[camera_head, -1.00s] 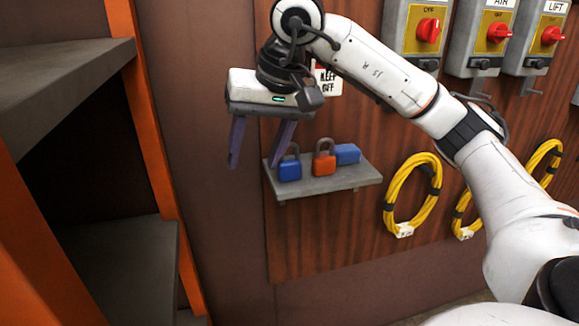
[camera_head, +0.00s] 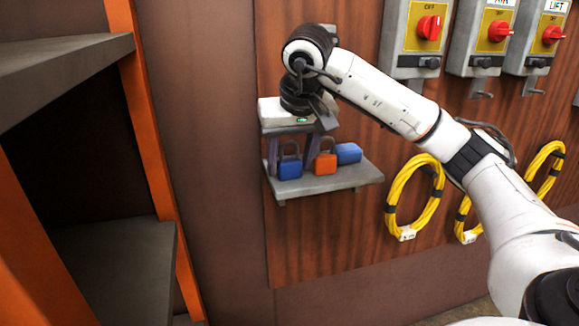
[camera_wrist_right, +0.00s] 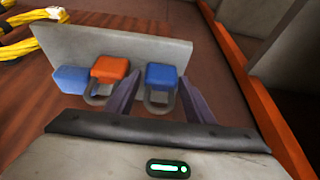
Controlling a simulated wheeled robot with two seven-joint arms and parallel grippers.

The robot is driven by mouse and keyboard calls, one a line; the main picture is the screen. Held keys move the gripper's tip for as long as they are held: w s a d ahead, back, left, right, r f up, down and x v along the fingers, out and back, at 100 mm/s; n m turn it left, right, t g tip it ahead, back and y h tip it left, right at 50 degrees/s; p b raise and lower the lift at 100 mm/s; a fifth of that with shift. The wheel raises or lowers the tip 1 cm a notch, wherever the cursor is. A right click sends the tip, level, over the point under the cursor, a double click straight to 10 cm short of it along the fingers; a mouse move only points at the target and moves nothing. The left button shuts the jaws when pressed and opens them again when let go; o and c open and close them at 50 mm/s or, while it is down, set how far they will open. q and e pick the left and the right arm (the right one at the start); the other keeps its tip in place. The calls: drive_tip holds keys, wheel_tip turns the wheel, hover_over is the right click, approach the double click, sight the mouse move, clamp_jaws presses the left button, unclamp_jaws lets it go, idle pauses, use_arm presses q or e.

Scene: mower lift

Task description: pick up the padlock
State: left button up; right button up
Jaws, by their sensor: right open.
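A blue padlock (camera_head: 289,170) with a grey shackle stands on the small grey shelf (camera_head: 345,180). An orange padlock (camera_head: 326,164) stands just to its right, with a second blue block-like item (camera_head: 348,154) beyond it. My right gripper (camera_head: 291,162) is open over the shelf, its fingers pointing down. In the right wrist view the blue padlock (camera_wrist_right: 161,75) shows between the two finger lines (camera_wrist_right: 160,98), and the orange padlock (camera_wrist_right: 110,69) lies just outside one finger. I cannot tell whether a finger touches either padlock. My left gripper is not in view.
Switch boxes with red knobs (camera_head: 429,28) hang on the wooden wall at upper right. Coiled yellow cables (camera_head: 391,205) hang right of the shelf. An orange-framed rack (camera_head: 150,130) with dark shelves stands at the left. The space below the shelf is clear.

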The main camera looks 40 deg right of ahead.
drive_tip(key=shift+w+f, duration=0.1)
drive_tip(key=shift+f, duration=0.15)
drive_tip(key=c, duration=0.9)
wheel_tip(320, 180, up, 12)
drive_tip(key=p, duration=0.3)
drive_tip(key=shift+r, duration=0.3)
wheel_tip(320, 180, up, 15)
drive_tip(key=shift+r, duration=0.2)
